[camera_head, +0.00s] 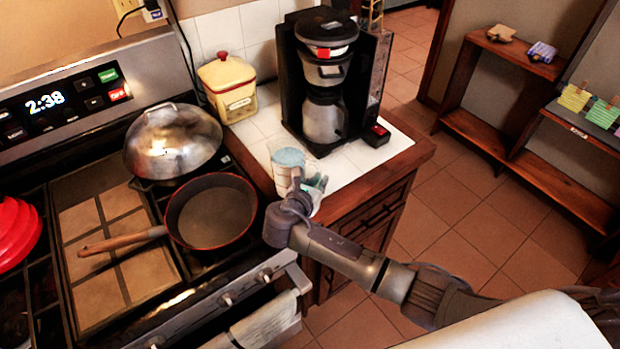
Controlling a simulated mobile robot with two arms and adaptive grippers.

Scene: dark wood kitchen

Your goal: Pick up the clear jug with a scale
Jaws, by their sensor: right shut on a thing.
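The clear jug (284,175) stands at the front left corner of the white tiled counter, beside the stove. Its round top looks pale blue. My right gripper (305,185) reaches in from the lower right and is shut on the jug's near right side. The gripper and wrist hide the jug's lower right part, and the scale marks are too small to read. I cannot tell whether the jug's base touches the counter. My left gripper is not in view.
A black coffee maker (324,80) stands behind the jug, with a yellow canister (229,90) to its left. A red-rimmed pan (211,212) and a domed metal lid (173,142) are on the stove at left. Bare counter (360,158) lies right of the jug.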

